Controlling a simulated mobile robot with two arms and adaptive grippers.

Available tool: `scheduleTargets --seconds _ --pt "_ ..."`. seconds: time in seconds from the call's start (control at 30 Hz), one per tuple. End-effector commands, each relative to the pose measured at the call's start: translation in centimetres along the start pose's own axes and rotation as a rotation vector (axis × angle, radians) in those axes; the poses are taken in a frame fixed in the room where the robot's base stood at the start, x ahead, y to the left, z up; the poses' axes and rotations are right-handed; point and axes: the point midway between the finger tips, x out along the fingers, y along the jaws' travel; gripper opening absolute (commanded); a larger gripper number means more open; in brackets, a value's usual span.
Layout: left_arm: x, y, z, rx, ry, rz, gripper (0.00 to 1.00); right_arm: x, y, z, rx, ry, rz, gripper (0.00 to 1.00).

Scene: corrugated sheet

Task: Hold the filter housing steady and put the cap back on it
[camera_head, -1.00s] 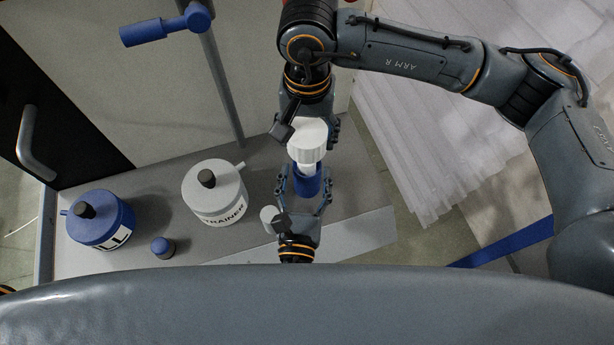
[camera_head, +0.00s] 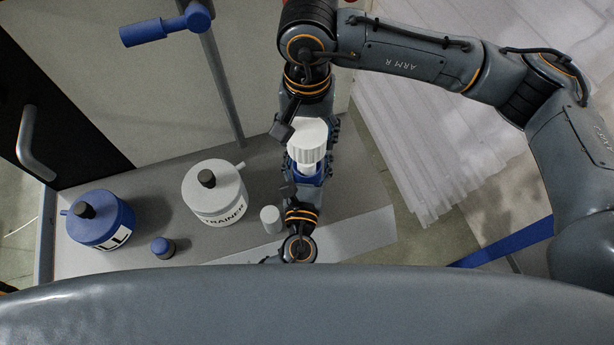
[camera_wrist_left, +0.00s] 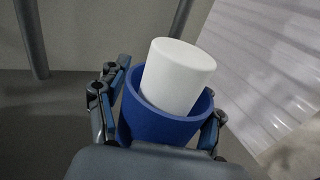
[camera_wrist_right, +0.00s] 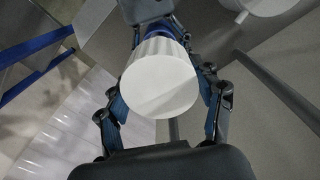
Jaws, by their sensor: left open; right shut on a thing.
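The white ribbed cap (camera_head: 307,140) is held by my right gripper (camera_head: 308,128), which is shut on it. The cap also shows large in the right wrist view (camera_wrist_right: 160,82). In the head view, the blue filter housing (camera_head: 309,180) is just below the cap in the picture and partly hidden. The left wrist view shows it as a blue cup (camera_wrist_left: 155,128) with a smooth white cylinder (camera_wrist_left: 178,75) standing out of its top, tilted in that picture. My left gripper (camera_wrist_left: 163,100) is open, its fingers on both sides of the housing; contact cannot be told.
On the grey bench (camera_head: 330,232) stand a blue lidded pot (camera_head: 100,222), a white lidded pot (camera_head: 213,190), a small blue-topped piece (camera_head: 162,247) and a small white cylinder (camera_head: 270,219). A blue handle on a pole (camera_head: 145,31) rises behind. Corrugated sheets (camera_head: 430,130) lie right.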

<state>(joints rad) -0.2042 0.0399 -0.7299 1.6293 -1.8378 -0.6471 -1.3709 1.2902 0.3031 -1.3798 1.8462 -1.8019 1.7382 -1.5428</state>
Motion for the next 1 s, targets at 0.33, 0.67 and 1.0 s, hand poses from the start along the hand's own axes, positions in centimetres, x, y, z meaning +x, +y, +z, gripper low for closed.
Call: scheduleTargets --seconds 0.33,0.67,1.0 --pt "-0.03 -0.01 0.01 0.000 0.000 0.000 0.08 -0.01 -0.01 0.00 0.000 0.000 0.000 0.45" --pt "-0.04 -0.01 0.01 0.000 0.000 0.000 0.00 -0.01 -0.01 0.00 0.000 0.000 0.000 0.45" --pt "-0.04 0.00 0.01 0.000 0.000 0.000 0.00 -0.01 -0.01 0.00 0.000 0.000 0.000 0.45"
